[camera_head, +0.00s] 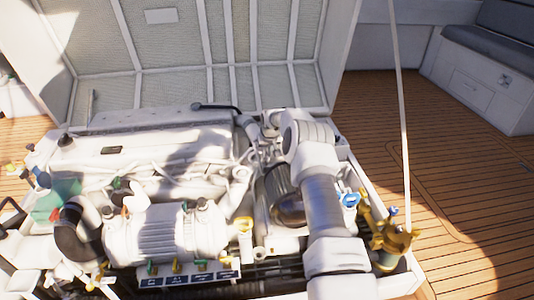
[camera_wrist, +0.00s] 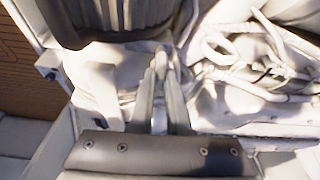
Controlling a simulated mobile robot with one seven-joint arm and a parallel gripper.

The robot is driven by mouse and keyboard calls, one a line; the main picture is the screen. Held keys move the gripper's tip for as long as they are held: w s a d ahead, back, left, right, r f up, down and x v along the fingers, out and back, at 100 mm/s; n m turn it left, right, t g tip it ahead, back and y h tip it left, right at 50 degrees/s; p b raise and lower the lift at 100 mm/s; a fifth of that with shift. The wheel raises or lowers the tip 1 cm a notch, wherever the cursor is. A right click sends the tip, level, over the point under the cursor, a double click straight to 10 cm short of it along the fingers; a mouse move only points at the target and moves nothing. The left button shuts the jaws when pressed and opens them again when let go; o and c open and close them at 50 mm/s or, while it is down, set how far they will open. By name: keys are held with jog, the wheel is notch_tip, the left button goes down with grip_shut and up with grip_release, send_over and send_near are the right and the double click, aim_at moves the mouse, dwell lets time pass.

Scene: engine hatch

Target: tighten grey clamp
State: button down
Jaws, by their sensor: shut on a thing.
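My gripper (camera_wrist: 160,75) reaches forward from its dark body in the wrist view. Its two grey fingers are close together, shut on a small grey piece (camera_wrist: 161,56) at their tips, which appears to be the grey clamp. The fingers cover much of it, so its exact shape and how tight it sits cannot be told. In the head view my own white and grey arm stands over the right side of the engine (camera_head: 150,160). My gripper and the clamp cannot be made out clearly there.
A dark ribbed cylinder (camera_wrist: 115,15) lies just beyond the fingertips, with pale hoses (camera_wrist: 245,80) to the right. The raised hatch lid (camera_head: 200,60) stands behind the engine. A brass fitting (camera_head: 390,240) and a thin upright pole (camera_head: 401,120) are at right. Wooden deck is clear beyond.

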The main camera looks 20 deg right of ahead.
jog(key=shift+m, duration=0.5)
jog(key=c, duration=0.9)
grip_release()
jog(key=p+v, duration=0.1)
jog(key=v, duration=0.4)
jog(key=p+v, duration=0.2)
jog(key=v, duration=0.4)
jog(key=p+v, duration=0.2)
jog(key=v, duration=0.4)
jog(key=shift+a+r, duration=0.25)
jog(key=shift+a, duration=0.05)
